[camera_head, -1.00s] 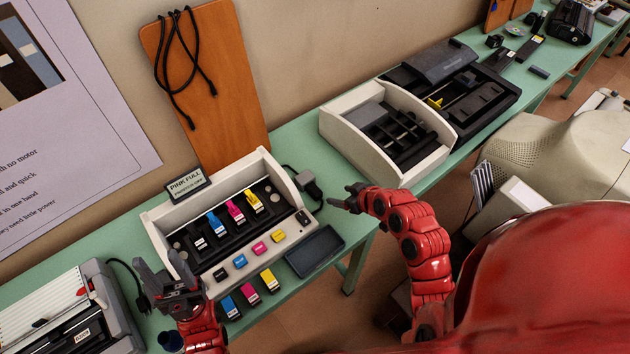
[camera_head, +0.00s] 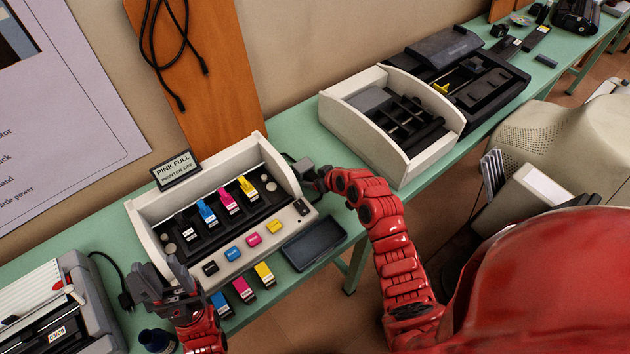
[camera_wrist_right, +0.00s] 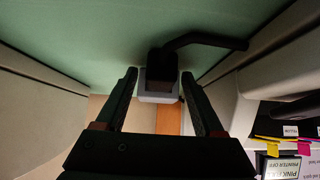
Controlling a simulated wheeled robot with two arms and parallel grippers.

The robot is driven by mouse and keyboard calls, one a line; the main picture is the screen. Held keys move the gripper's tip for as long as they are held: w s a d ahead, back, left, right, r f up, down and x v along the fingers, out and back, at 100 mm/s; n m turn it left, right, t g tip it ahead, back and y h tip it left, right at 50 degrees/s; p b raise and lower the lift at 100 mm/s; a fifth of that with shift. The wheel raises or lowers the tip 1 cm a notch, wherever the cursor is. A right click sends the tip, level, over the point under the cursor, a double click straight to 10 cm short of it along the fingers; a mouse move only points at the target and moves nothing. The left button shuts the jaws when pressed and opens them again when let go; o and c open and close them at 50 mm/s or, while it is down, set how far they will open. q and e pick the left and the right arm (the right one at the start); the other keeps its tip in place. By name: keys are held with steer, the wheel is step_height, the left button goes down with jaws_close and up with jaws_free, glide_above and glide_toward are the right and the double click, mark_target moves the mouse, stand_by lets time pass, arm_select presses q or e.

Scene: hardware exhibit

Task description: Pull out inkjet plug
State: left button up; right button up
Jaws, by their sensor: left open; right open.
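The inkjet printer (camera_head: 228,251) is a white-framed machine with coloured cartridges. Its black plug (camera_wrist_right: 162,63) sits in a grey socket block (camera_wrist_right: 158,93) in the right wrist view, its cord running off to the right. The plug and block also show as a small dark shape in the head view (camera_head: 303,164), just right of the printer. My right gripper (camera_head: 318,176) is open, its fingers on either side of the plug and block (camera_wrist_right: 160,82), with gaps visible. My left gripper (camera_head: 168,282) is open and empty at the printer's front left.
A sign (camera_head: 176,170) reads "PINK FULL PRINTER OFF". A dark tray (camera_head: 312,243) and loose cartridges (camera_head: 243,290) lie before the printer. Another opened white machine (camera_head: 440,150) stands to the right. A paper-fed machine (camera_head: 60,310) is at left.

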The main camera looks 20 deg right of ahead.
steer(key=shift+c, duration=0.3)
jaws_close()
stand_by(1.2)
